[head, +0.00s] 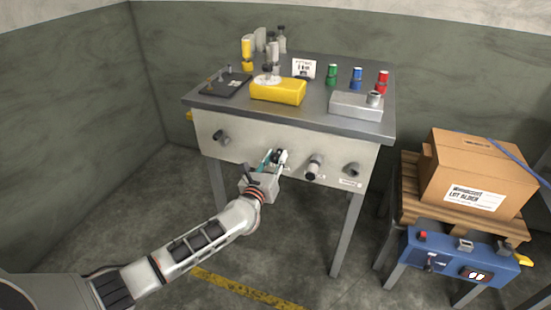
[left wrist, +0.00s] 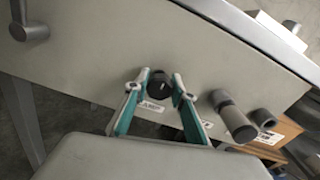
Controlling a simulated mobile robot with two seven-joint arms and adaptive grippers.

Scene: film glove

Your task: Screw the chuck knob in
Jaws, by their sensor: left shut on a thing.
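The chuck knob is a small round black knob (left wrist: 159,84) on the pale front panel (left wrist: 85,55) of the bench, seen in the left wrist view above a small label. My left gripper (left wrist: 162,82) has its two teal-lined fingers closed around it, one on each side. In the head view my left gripper (head: 275,157) reaches the panel from below, and the fingers mostly hide the knob. How deep the knob sits cannot be told. My right gripper is not in view.
On the panel, a crank-like fitting (head: 221,137) is at left; a grey cylinder fitting (head: 313,166) and a short fitting (head: 351,170) are at right. A yellow block (head: 278,92) and coloured cans stand on the bench. A cardboard box (head: 472,172) and blue unit (head: 458,255) are at right.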

